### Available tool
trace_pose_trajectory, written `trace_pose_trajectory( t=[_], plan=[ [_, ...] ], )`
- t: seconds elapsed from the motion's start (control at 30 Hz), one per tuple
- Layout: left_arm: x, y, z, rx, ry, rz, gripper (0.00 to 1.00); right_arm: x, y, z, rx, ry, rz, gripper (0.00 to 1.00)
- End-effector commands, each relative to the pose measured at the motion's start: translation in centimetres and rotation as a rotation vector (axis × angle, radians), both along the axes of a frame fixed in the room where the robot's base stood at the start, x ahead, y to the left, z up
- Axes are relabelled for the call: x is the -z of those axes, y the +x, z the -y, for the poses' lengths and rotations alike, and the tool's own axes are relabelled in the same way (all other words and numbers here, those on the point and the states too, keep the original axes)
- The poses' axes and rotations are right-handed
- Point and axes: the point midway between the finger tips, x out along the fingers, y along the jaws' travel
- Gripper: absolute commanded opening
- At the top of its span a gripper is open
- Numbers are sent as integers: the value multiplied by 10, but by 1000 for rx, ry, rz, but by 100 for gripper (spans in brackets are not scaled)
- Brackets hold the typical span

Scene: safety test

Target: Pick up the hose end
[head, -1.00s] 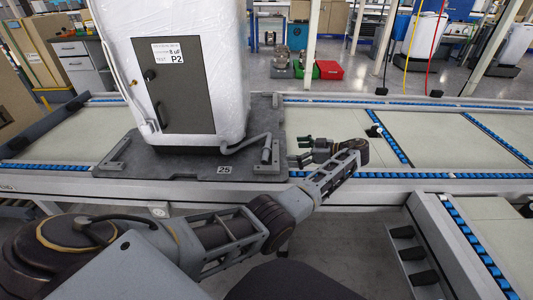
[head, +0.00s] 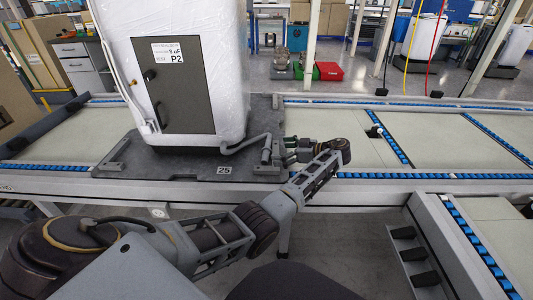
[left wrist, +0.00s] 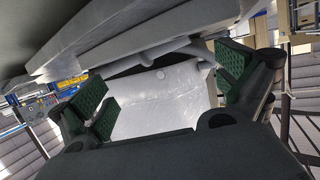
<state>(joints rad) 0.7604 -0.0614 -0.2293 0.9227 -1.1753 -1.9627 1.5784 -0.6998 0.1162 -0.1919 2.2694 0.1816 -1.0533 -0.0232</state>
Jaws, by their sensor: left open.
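A grey hose (head: 245,144) runs from the lower right of the white wrapped unit (head: 112,62) across the dark pallet (head: 190,169). Its end (head: 266,137) is raised near the upright bracket at the pallet's right edge. My left gripper (head: 287,151) is open, with its green-padded fingers pointing left just right of that bracket. In the left wrist view, the open fingers (left wrist: 163,84) frame a white wrapped surface (left wrist: 160,103), and a grey tube that looks like the hose (left wrist: 165,50) crosses above. Nothing is between the pads. My right gripper is not in view.
The pallet stands on a roller conveyor (head: 440,140) with blue roller strips. Metal brackets (head: 269,158) stand at the pallet's right edge, close to my fingers. The conveyor to the right is mostly clear. Red (head: 327,71) and green bins lie on the floor behind.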

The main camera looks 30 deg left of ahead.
Motion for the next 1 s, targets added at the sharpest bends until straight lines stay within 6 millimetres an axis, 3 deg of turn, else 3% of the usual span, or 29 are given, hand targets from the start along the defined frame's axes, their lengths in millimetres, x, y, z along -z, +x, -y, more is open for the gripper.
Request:
trace_pose_trajectory(
  t=[0.43,0.6,1.0],
  plan=[
    [10,-6,-43,-1,1,0,100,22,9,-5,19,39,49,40],
    [11,-7,-48,0,0,-1,100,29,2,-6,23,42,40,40],
    [10,-7,-48,0,0,0,100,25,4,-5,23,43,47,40]
  ],
)
